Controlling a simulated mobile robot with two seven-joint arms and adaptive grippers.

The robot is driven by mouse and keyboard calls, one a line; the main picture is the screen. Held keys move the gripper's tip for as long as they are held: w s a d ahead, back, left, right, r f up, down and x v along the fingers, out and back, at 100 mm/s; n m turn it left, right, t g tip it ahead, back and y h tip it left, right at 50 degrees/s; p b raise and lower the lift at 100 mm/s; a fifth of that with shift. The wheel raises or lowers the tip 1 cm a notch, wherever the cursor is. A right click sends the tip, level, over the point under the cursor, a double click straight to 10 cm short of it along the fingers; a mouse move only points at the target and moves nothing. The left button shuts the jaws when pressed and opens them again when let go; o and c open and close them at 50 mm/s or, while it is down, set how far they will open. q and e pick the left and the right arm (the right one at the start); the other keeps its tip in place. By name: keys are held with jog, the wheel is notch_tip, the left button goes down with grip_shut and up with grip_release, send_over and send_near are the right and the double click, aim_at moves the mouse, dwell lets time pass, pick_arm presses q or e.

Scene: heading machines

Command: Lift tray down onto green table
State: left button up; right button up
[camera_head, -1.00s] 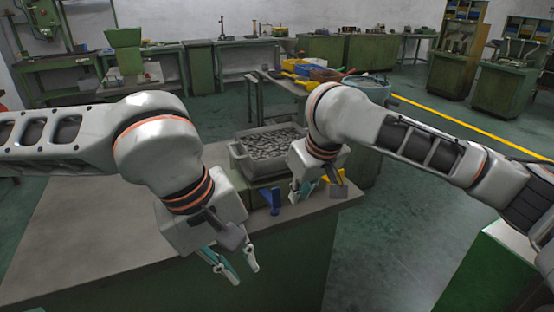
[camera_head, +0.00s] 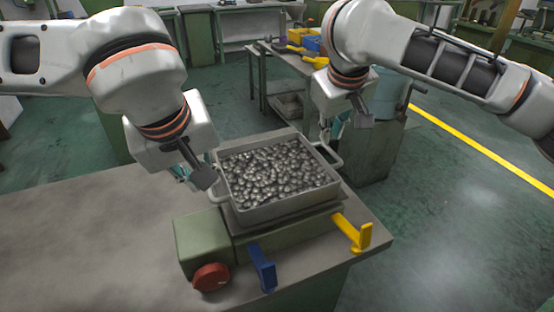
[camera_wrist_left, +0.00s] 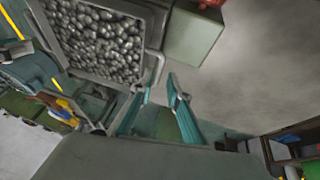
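A grey metal tray (camera_head: 290,208) full of small shiny metal parts sits on a green scale-like device (camera_head: 270,243) on the workbench. It has a loop handle at each side. My left gripper (camera_head: 184,172) is by the left handle (camera_head: 218,194), its fingers partly hidden by the wrist. In the left wrist view my left gripper (camera_wrist_left: 157,105) is open, its teal fingers apart, with the tray (camera_wrist_left: 112,82) close beside them. My right gripper (camera_head: 334,126) is open just above and behind the right handle (camera_head: 334,158). Neither gripper holds anything.
The device has a red knob (camera_head: 211,277). The grey workbench top (camera_head: 90,235) is clear to the left. Behind stands a side table with blue and yellow bins (camera_head: 303,40). Floor is open at right.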

aim_at(210, 190)
pick_arm(q)
jog(key=shift+s, duration=0.2)
pick_arm(e)
jog(key=shift+s, duration=0.15)
